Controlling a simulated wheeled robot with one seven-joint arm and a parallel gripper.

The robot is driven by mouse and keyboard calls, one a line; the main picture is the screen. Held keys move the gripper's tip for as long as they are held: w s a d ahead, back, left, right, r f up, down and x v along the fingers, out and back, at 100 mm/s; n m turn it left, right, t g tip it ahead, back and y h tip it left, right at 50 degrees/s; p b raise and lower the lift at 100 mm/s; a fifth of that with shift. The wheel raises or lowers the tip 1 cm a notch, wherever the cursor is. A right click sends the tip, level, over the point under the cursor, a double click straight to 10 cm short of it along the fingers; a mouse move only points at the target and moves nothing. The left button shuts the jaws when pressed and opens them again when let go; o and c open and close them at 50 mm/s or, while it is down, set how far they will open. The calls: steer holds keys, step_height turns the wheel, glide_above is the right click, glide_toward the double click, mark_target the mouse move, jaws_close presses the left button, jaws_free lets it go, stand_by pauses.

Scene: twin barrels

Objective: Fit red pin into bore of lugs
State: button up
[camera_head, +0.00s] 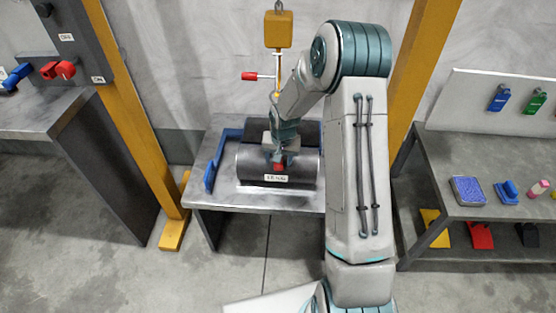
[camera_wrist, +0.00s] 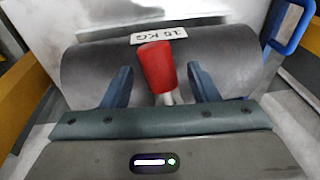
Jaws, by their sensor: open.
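A red-handled pin (camera_wrist: 155,67) with a short metal stem shows between my fingers in the wrist view. It also shows as a small red patch (camera_head: 278,167) under my gripper in the head view. My gripper (camera_wrist: 158,82) is open, with one finger on each side of the pin and gaps between. Behind the pin lies a dark grey barrel (camera_wrist: 85,72) with a white weight label. In the head view this barrel (camera_head: 251,163) lies in front of a second dark barrel (camera_head: 309,132). I cannot make out the lugs or their bore; the stem's lower end is hidden.
A yellow hoist block (camera_head: 278,29) hangs above the barrels, with another red-handled rod (camera_head: 250,76) at its line. A blue handle frame (camera_head: 210,175) stands at the table's (camera_head: 215,198) left. Yellow posts (camera_head: 142,130) flank it. A shelf (camera_head: 455,205) with small parts stands right.

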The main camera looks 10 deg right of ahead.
step_height(320, 180, up, 13)
steer(key=s+p, duration=0.1)
steer(key=s, duration=0.1)
steer(key=shift+s+d+r, duration=0.15)
steer(key=shift+d, duration=0.2)
steer(key=s+r+n+p, duration=0.1)
steer(key=s+r+p, duration=0.3)
steer(key=s+r, duration=0.6)
steer(key=s+a+r+n+p, duration=0.1)
steer(key=s+r+p, duration=0.3)
steer(key=s+r, duration=0.6)
steer(key=s+n, duration=0.1)
steer(key=s, duration=0.5)
steer(key=shift+a+t+h, duration=0.2)
steer(key=shift+t+h, duration=0.1)
steer(key=shift+t, duration=0.1)
steer(key=shift+r, duration=0.1)
